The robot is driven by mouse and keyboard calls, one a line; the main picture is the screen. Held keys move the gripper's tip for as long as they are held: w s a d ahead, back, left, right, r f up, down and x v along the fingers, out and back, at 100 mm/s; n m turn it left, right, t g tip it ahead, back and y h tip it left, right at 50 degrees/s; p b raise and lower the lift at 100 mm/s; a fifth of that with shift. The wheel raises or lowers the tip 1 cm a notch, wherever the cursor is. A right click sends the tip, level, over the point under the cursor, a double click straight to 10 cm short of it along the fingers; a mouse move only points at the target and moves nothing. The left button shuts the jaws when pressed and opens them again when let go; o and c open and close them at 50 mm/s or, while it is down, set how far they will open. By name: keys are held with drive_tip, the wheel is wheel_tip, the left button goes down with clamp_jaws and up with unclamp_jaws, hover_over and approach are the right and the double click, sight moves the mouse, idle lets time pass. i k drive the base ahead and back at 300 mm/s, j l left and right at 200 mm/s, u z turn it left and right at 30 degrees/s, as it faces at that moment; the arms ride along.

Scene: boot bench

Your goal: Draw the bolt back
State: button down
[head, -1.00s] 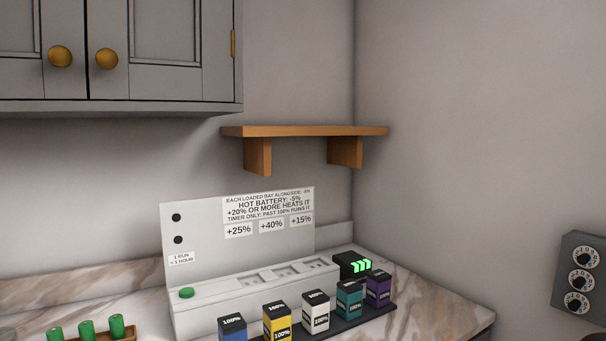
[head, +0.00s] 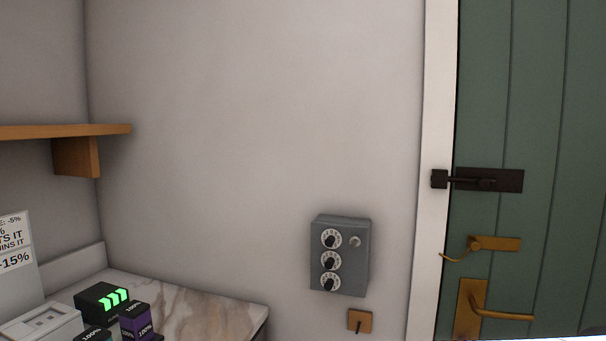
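A dark bolt (head: 489,180) is mounted on the green door (head: 540,110) at the right of the head view. Its bar reaches left across the door's edge into a dark keeper (head: 439,179) on the white frame. A brass latch (head: 494,244) and a brass lever handle on a plate (head: 471,305) sit below the bolt on the door. My gripper is not in view.
A grey box with three dials (head: 340,256) hangs on the wall left of the door, above a small wooden switch plate (head: 360,321). The marble counter (head: 200,305) with batteries and a charger is at lower left, below a wooden shelf (head: 60,131).

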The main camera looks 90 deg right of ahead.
sight(483, 183)
drive_tip(key=z, duration=3.35)
drive_tip(key=l+z, duration=0.3)
drive_tip(key=l, duration=0.2)
drive_tip(key=l+z, duration=0.25)
drive_tip(key=l, duration=0.3)
